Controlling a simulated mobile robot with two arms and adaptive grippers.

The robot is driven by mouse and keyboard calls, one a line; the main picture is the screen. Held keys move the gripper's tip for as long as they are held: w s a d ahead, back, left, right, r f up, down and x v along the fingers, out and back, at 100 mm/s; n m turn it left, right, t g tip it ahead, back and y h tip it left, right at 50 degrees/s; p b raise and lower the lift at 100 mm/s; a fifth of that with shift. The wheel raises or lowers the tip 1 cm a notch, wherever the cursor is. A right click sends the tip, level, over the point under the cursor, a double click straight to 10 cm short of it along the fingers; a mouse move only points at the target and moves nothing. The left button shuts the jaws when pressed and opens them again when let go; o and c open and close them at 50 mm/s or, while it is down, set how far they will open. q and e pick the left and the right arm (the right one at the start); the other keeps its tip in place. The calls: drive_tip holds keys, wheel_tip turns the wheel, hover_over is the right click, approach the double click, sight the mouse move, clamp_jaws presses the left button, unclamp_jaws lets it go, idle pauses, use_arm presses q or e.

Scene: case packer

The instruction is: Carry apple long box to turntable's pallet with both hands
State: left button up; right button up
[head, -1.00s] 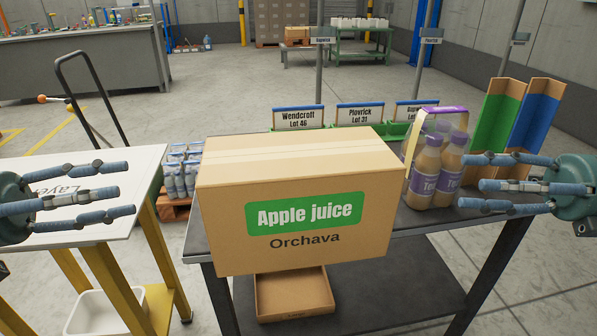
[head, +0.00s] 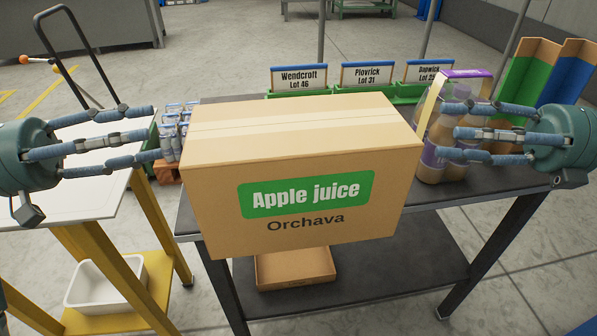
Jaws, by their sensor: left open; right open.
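The apple juice box (head: 302,212) is a long closed cardboard carton with a green "Apple juice" label and "Orchava" below it. It sits on the dark table (head: 472,194), its front overhanging the near edge. My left gripper (head: 155,133) is open at the box's left side, its fingers pointing right, with a small gap to the box. My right gripper (head: 440,131) is open at the right of the box, its fingers pointing left and passing in front of the juice bottles, apart from the box. I do not see the turntable or its pallet.
A bottle pack (head: 430,165) stands close behind my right fingers. Green bins with lot signs (head: 304,76) line the table's back. A white-topped yellow table (head: 88,198) stands at left. An open carton (head: 296,268) lies on the lower shelf.

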sight(190, 125)
use_arm(q)
drive_tip(key=x, duration=0.7)
use_arm(e)
drive_tip(key=a, duration=0.7)
drive_tip(key=shift+w, duration=0.35)
use_arm(q)
drive_tip(key=shift+c, duration=0.3)
use_arm(e)
drive_tip(key=shift+c, duration=0.3)
use_arm(q)
clamp_jaws()
use_arm(e)
clamp_jaws()
use_arm(q)
drive_tip(key=shift+a, duration=0.1)
use_arm(e)
drive_tip(key=shift+r, duration=0.1)
